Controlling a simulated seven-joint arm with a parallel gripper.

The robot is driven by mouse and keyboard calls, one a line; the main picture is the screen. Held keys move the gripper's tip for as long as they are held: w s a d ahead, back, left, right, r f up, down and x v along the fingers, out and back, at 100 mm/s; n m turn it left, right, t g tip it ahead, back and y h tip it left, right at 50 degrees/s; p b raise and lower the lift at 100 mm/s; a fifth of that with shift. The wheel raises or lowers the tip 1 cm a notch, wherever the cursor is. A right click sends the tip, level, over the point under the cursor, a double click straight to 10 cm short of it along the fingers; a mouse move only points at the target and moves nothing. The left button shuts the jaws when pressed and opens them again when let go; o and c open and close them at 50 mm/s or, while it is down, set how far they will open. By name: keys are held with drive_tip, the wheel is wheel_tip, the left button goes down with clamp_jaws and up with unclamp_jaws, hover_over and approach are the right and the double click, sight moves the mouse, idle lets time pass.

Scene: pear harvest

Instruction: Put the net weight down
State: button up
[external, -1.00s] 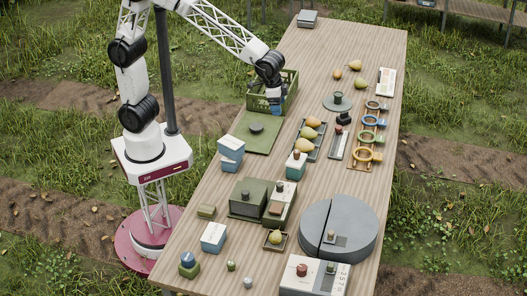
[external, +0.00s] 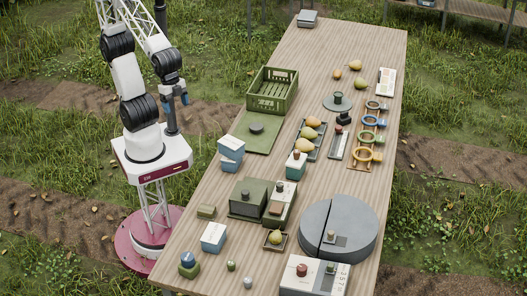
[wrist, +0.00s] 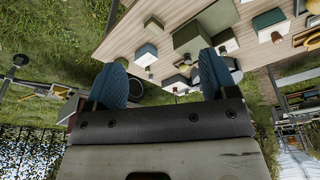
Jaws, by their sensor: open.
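My gripper (external: 178,97) is open and empty, raised near my base and off the table's left side. Its two blue fingers stand wide apart in the wrist view (wrist: 160,85), with nothing held between them. No object is clearly marked as the net weight. A dark round piece (external: 256,128) lies on a flat green mat (external: 243,145), beside the green slatted crate (external: 270,103). It may be the weight, but I cannot tell. My gripper is left of the mat and crate, apart from both.
The wooden table (external: 335,50) carries a tray of pears (external: 308,135), a rack with coloured rings (external: 367,140), green boxes (external: 248,198) and a large grey round unit (external: 350,225). Bare tabletop lies toward the far end.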

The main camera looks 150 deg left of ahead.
drive_tip(key=s+d+f+m, duration=0.2)
drive_tip(key=s+d, duration=0.4)
drive_tip(key=s, duration=0.3)
drive_tip(key=shift+d+f+m, duration=0.25)
drive_tip(key=shift+f+m, duration=0.05)
drive_tip(key=shift+f, duration=0.1)
drive_tip(key=shift+h, duration=0.3)
idle(0.4)
